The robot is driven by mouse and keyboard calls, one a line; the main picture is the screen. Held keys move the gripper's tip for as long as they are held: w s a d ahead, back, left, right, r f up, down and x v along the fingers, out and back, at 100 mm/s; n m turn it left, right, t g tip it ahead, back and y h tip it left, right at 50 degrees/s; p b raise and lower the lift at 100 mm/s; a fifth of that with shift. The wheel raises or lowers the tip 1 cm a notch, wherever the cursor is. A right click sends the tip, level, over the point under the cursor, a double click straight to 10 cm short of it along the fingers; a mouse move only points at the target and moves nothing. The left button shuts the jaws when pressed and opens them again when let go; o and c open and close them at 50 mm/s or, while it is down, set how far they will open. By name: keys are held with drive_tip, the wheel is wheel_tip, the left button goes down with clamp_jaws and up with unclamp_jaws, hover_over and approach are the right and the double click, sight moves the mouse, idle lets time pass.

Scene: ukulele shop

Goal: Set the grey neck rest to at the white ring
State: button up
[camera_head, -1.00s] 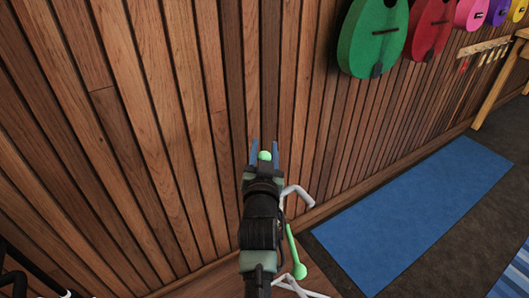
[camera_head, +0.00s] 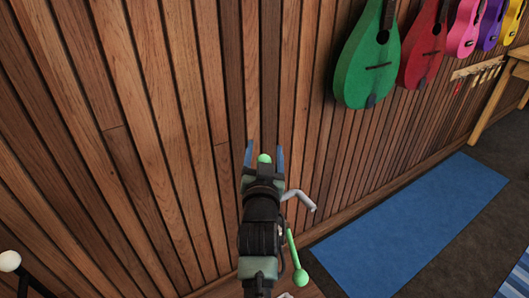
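My gripper (camera_head: 264,155) is at the middle of the head view, in front of the wood wall. Its two blue fingers stand apart, and a small green ball shows between them with gaps on both sides. A grey bent bar (camera_head: 299,197), perhaps the neck rest, comes out from behind the right side of my gripper. I cannot tell what it joins, as my arm hides its inner end. A green rod with a ball end (camera_head: 301,277) shows below it, beside my arm. I cannot make out a white ring.
The slatted wood wall (camera_head: 130,110) fills the left and middle. Green (camera_head: 368,60) and red (camera_head: 423,45) ukuleles and several others hang at upper right. A blue mat (camera_head: 410,235) lies on clear floor. A white ball on a black stand (camera_head: 9,261) shows at lower left.

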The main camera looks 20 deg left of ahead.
drive_tip(key=shift+s+f, duration=0.1)
drive_tip(key=shift+f, duration=0.05)
drive_tip(key=shift+s+d, duration=0.15)
drive_tip(key=shift+s, duration=0.1)
drive_tip(key=p+v, duration=0.2)
drive_tip(key=v, duration=1)
drive_tip(key=shift+s, duration=0.1)
drive_tip(key=d+r+t+h, duration=0.1)
drive_tip(key=d+r+t, duration=0.25)
drive_tip(key=r, duration=1.05)
drive_tip(key=d+r+t+h, duration=0.15)
drive_tip(key=d+r, duration=0.35)
drive_tip(key=r, duration=0.9)
drive_tip(key=s+d+r+m+t+h, duration=0.1)
drive_tip(key=s+d+r+t+h, duration=0.2)
drive_tip(key=s+r, duration=0.5)
drive_tip(key=s+d+r+m+t+h, duration=0.15)
drive_tip(key=s+d+r, duration=0.3)
drive_tip(key=r, duration=0.45)
wheel_tip(320, 180, up, 22)
drive_tip(key=n+y+p, duration=0.1)
drive_tip(key=p, duration=2.2)
drive_tip(key=shift+w+a, duration=0.3)
drive_tip(key=shift+a, duration=0.1)
